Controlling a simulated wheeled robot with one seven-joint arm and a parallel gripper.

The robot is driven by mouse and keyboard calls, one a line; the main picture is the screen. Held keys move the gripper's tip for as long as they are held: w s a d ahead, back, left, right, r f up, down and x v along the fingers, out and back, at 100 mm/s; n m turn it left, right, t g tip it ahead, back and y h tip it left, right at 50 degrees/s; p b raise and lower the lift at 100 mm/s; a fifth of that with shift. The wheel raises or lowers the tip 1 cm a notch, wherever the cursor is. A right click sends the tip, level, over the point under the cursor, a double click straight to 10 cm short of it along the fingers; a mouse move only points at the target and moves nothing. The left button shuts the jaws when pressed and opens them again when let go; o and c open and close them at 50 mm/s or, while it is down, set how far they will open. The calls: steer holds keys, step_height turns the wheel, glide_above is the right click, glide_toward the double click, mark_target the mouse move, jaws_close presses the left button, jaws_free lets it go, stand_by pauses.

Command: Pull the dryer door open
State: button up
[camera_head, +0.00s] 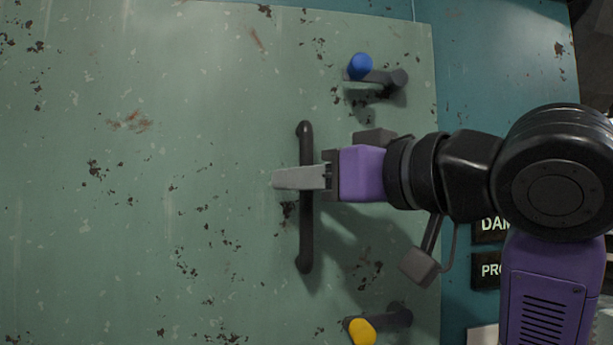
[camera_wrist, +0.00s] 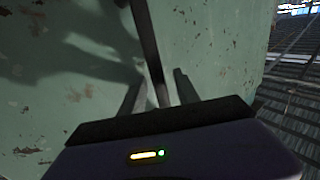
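The dryer door (camera_head: 160,230) is a large pale green panel with chipped paint, filling most of the head view. It looks flush with the teal frame (camera_head: 480,60) at its right edge; I see no gap. A dark vertical bar handle (camera_head: 306,240) stands on the door, and it also shows in the wrist view (camera_wrist: 147,40). My gripper (camera_head: 276,179) reaches in from the right across the handle's upper middle. In the wrist view, its fingers (camera_wrist: 158,80) are apart, one on each side of the handle, with visible gaps. The far finger is hidden in the head view.
A lever with a blue knob (camera_head: 360,66) sits above my gripper near the door's right edge. A lever with a yellow knob (camera_head: 362,331) sits below. Dark signs (camera_head: 488,270) are on the frame at right. The door's left side is clear.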

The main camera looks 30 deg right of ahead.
jaws_close()
stand_by(1.4)
